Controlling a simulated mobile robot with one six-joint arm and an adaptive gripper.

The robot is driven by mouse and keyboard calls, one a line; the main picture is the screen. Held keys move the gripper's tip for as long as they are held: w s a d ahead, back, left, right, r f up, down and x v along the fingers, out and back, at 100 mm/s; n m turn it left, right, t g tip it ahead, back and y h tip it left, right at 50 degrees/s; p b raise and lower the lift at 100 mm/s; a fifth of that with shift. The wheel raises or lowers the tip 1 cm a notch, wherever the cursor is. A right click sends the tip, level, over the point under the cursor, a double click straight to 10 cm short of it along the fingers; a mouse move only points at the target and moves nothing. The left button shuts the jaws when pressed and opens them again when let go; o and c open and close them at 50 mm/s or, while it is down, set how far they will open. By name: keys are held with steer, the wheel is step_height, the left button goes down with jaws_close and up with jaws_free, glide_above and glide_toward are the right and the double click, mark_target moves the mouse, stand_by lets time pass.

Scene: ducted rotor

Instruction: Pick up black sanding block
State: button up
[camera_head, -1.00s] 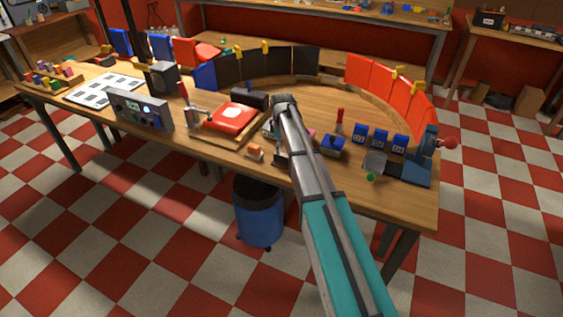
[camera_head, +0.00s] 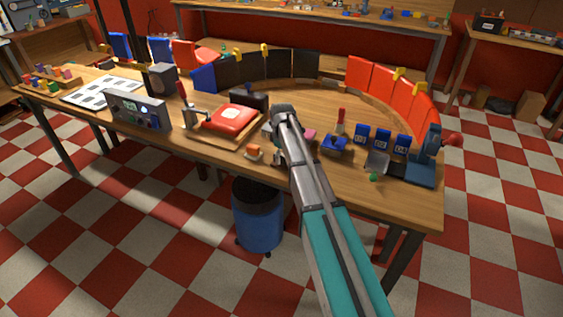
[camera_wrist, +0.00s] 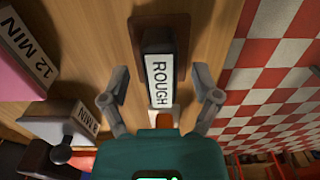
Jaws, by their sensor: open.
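In the wrist view, a dark block with a white face lettered "ROUGH" (camera_wrist: 160,68) stands on a brown pad (camera_wrist: 178,25); it looks like the black sanding block. My gripper (camera_wrist: 161,92) is open, with one finger to each side of the block's near part and a gap on both sides. Nothing is held. In the head view, my gripper (camera_head: 275,148) is low over the front part of the workbench (camera_head: 350,183), and my arm and gripper largely hide the block there.
A small orange block (camera_head: 254,149) lies left of my gripper; orange also shows just beyond the block's near end. A blue item (camera_head: 335,146) stands to the right. Pieces marked "MIN" (camera_wrist: 65,122) flank the left finger.

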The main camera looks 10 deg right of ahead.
jaws_close()
stand_by(0.5)
steer(key=shift+r, duration=0.1)
step_height(320, 180, up, 3)
steer(key=p, duration=0.2)
steer(key=shift+f+p, duration=0.2)
steer(key=shift+p, duration=0.15)
steer(key=s+r+p, duration=1)
steer(key=s, duration=0.4)
steer(key=shift+a+r, duration=0.15)
steer(key=shift+a, duration=0.25)
